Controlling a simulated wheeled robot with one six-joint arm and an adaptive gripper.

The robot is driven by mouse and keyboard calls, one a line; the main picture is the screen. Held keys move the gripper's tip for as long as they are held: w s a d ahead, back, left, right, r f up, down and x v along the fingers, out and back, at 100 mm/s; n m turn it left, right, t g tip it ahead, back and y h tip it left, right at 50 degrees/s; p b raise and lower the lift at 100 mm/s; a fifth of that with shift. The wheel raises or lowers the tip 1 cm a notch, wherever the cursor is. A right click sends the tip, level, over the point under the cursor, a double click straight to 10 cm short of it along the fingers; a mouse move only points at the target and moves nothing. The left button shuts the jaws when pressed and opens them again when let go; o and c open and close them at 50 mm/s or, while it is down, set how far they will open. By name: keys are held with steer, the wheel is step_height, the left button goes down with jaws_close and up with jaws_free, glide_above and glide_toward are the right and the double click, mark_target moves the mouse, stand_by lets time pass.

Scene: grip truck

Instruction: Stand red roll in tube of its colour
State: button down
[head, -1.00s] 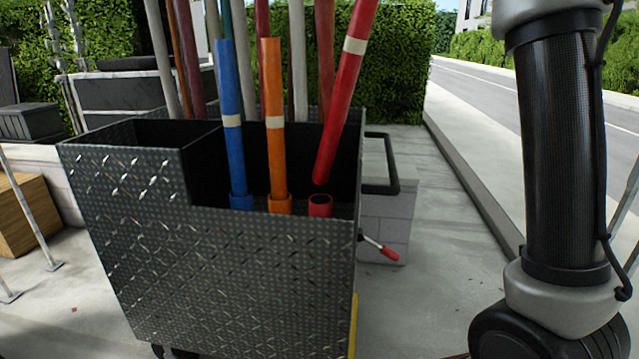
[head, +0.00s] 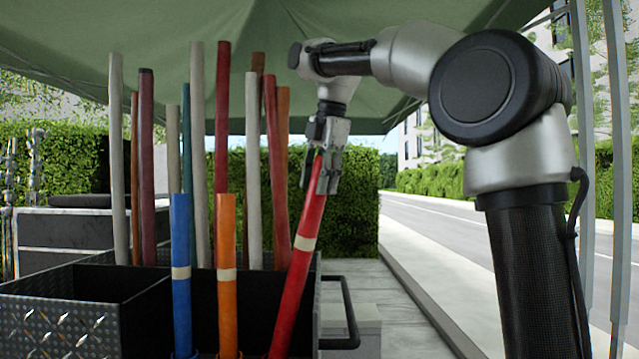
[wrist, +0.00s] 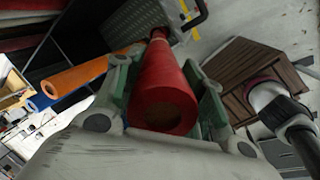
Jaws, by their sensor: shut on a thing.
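The red roll (head: 301,252) with a cream band leans in the head view, its top to the right. My gripper (head: 327,172) is shut on its upper end. In the wrist view the gripper (wrist: 163,82) has a finger on each side of the red roll (wrist: 163,75), whose hollow end faces the camera. The roll's lower end is below the head picture's edge. The red tube is out of the head view, so I cannot tell whether the roll is inside it.
The blue roll (head: 181,265) and orange roll (head: 226,265) stand upright left of the red one. The dark metal cart (head: 55,325) has several tall poles behind them. A black handle (head: 346,315) juts from its right side. A green canopy (head: 200,30) hangs overhead.

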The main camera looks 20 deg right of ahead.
steer(key=shift+f, duration=0.3)
steer(key=c, duration=0.9)
jaws_free()
